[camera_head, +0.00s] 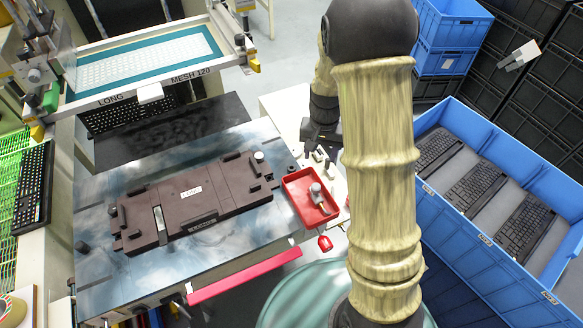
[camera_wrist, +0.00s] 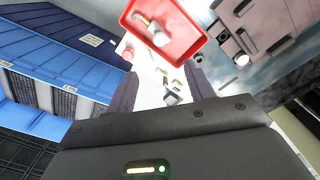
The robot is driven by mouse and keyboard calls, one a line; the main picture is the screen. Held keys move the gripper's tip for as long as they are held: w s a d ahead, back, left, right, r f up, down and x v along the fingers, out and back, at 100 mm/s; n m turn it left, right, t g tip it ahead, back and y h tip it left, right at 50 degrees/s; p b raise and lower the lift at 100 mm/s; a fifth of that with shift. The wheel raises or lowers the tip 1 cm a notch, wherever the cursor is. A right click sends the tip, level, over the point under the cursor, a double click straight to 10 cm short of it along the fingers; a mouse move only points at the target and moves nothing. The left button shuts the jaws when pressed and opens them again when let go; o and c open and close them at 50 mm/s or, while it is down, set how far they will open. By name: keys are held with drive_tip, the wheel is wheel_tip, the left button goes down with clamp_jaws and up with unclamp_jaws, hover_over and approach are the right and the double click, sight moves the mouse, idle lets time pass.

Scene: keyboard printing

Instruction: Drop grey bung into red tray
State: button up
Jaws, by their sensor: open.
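The red tray (camera_head: 294,201) lies on the right side of the work table; it also shows at the top of the wrist view (camera_wrist: 196,52). In it lies a grey, round-ended piece (camera_head: 316,188) with a pale and orange part beside or joined to it; I cannot tell whether this is the grey bung. A small pale round piece (camera_head: 259,156) stands on the dark fixture's far right corner. My gripper (camera_wrist: 162,80) is open, its two fingers apart above the white surface near the tray. Small grey pieces (camera_wrist: 171,92) show between the fingers, apparently not held.
The dark fixture (camera_head: 205,185) fills the table's middle. A screen frame (camera_head: 170,75) stands behind it. A blue crate with keyboards (camera_head: 460,220) is at the right. A keyboard (camera_head: 33,190) lies at the left. A small red piece (camera_head: 325,243) is at the table's front edge.

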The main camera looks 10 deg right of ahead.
wheel_tip(320, 180, up, 4)
drive_tip(key=shift+r, duration=0.1)
idle(0.9)
drive_tip(key=s+r+n+t, duration=0.2)
drive_tip(key=s+r+n, duration=0.1)
drive_tip(key=s, duration=1.1)
drive_tip(key=shift+s+r+n+t, duration=0.15)
drive_tip(key=shift+s+n+t, duration=0.15)
drive_tip(key=shift+n, duration=0.1)
idle(0.9)
